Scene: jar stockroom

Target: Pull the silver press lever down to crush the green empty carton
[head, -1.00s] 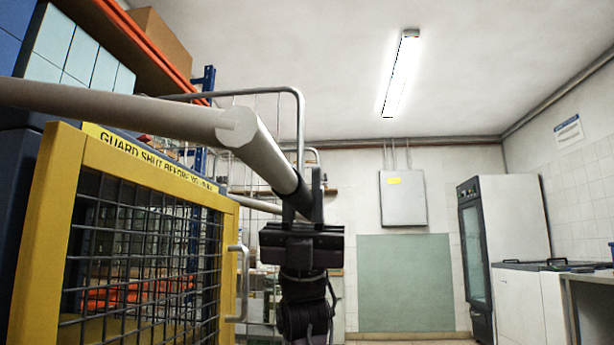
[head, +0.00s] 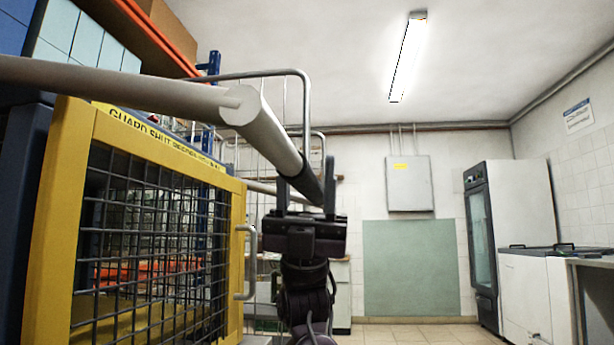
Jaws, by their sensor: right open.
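The silver press lever (head: 262,125) is a pale thick bar. It comes in from the left, bends, and slopes down towards the right to a black grip (head: 312,183). My right gripper (head: 304,188) is open, pointing up, with one finger on each side of the grip. The grip lies between the fingers; I cannot tell whether they touch it. The yellow mesh guard door (head: 75,200) of the press stands at the left and looks shut. The green carton is not visible. My left gripper is not in view.
A metal handle (head: 243,262) sticks out from the guard's right edge, close to my right gripper. A wire rack (head: 307,100) stands behind the lever. A glass-door cabinet (head: 480,240) and white chest units (head: 540,290) stand at the right. The floor (head: 420,334) between shows clear.

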